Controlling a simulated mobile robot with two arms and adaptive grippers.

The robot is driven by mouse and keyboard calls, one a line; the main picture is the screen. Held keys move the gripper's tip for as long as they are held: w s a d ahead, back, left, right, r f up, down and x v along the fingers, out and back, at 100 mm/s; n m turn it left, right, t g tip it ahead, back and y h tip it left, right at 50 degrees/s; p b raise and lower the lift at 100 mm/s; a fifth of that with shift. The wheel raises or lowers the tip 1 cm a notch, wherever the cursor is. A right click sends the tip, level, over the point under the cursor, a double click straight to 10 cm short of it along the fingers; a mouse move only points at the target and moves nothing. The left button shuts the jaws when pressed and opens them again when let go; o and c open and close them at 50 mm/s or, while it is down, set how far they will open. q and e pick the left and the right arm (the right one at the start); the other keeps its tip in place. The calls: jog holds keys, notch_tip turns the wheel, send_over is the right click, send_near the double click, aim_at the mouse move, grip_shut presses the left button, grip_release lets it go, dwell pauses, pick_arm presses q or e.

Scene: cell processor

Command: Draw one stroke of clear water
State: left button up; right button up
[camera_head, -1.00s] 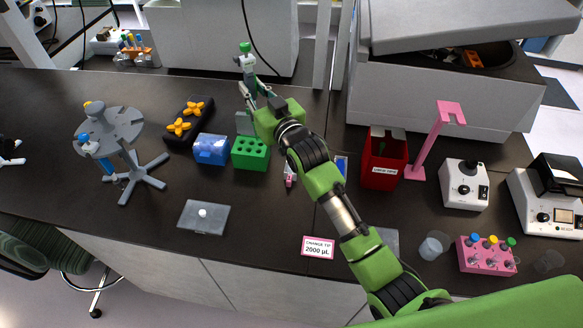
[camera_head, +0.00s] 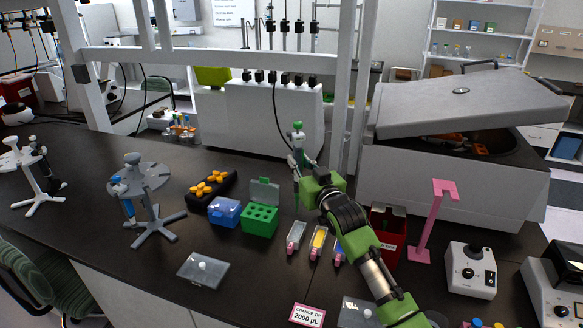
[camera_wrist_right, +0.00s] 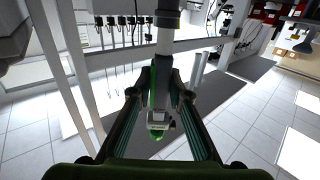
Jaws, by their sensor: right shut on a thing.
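My right gripper (camera_head: 299,172) is shut on a green-topped pipette (camera_head: 298,143), held upright above the bench. Three narrow troughs lie on the bench nearer the camera than the gripper: a clear or whitish one (camera_head: 295,236), a yellow one (camera_head: 317,242) and a blue one (camera_head: 338,251), partly covered by my right arm. Which holds clear water cannot be read for certain; the leftmost looks colourless. My left gripper is not in view.
A green tip rack (camera_head: 260,221) with its lid open and a blue box (camera_head: 224,211) stand left of the troughs. A pipette carousel (camera_head: 149,196) is further left. A red bin (camera_head: 390,236) and a pink stand (camera_head: 428,225) are to the right. A "CHANGE TIP 2000 µL" sign (camera_head: 307,315) is in front.

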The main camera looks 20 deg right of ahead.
notch_tip(320, 180, down, 3)
jog(key=shift+w+b, duration=0.1)
jog(key=shift+b, duration=0.9)
pick_arm(q)
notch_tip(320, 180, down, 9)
jog(key=b, duration=0.6)
jog(key=shift+b, duration=0.3)
pick_arm(e)
notch_tip(320, 180, down, 8)
jog(key=shift+s, duration=0.2)
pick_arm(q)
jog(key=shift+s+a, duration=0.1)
pick_arm(e)
jog(key=shift+r, duration=0.15)
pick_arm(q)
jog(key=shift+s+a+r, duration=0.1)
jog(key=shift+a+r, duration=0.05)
pick_arm(e)
jog(key=shift+c, duration=0.6)
jog(key=shift+o, duration=0.6)
